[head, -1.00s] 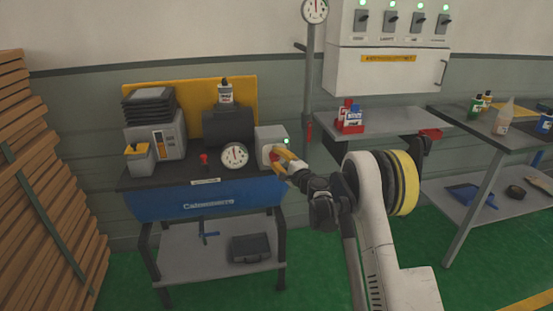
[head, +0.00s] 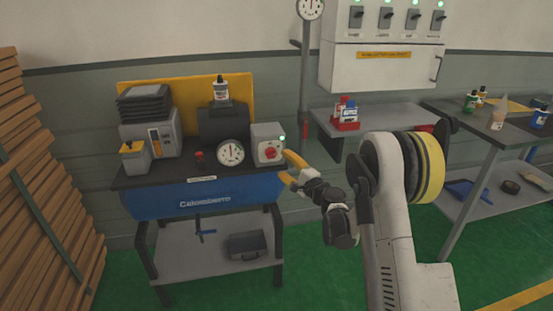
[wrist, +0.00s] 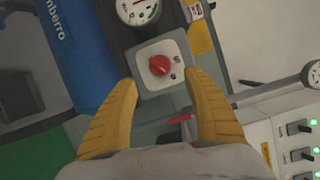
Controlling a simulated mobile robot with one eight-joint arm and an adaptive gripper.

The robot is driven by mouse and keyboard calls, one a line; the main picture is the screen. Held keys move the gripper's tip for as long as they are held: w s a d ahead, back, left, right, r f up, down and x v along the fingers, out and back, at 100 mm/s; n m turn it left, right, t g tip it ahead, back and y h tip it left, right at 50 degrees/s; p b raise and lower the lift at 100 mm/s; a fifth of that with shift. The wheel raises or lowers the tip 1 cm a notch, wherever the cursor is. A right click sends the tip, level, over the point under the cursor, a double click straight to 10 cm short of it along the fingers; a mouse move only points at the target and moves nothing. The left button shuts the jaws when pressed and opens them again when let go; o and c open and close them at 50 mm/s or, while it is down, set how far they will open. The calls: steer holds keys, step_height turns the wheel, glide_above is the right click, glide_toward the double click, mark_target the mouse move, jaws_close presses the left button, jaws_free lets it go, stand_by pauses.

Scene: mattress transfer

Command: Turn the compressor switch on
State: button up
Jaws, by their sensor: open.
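The compressor switch is a red rotary knob (head: 270,153) on the front of a grey box (head: 265,133) at the right end of the bench. A green light (head: 282,138) glows on that box. In the wrist view the red knob (wrist: 159,65) sits on a white plate, just beyond and between the fingertips. My gripper (head: 288,168) has yellow fingers and is open and empty, to the right of the knob and apart from it. In the wrist view the open fingers (wrist: 162,85) are spread wide.
A gauge (head: 230,153) stands left of the switch box on the blue-fronted bench (head: 240,190). A grey panel (head: 385,65) with several lit switches hangs at upper right. A grey shelf (head: 390,118) with bottles is to the right. Lumber (head: 40,190) is stacked at left.

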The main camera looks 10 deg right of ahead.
steer(key=shift+v, duration=1.8)
steer(key=s+a+r+n+g, duration=0.3)
steer(key=s+a+r+n, duration=0.2)
steer(key=s, duration=0.4)
steer(key=s+a+r+n+g, duration=0.3)
steer(key=s+a+r+n, duration=0.25)
steer(key=s, duration=0.25)
steer(key=s+d+f+n+g+h, duration=0.2)
steer(key=s+d+h, duration=0.1)
steer(key=s, duration=1)
steer(key=s+d+f+n+g+h, duration=0.1)
steer(key=s+d+f+n+h, duration=0.1)
steer(key=s, duration=1.1)
steer(key=shift+d+n+g+h, duration=0.4)
steer(key=shift+d+n+h, duration=0.15)
steer(key=shift+n, duration=0.3)
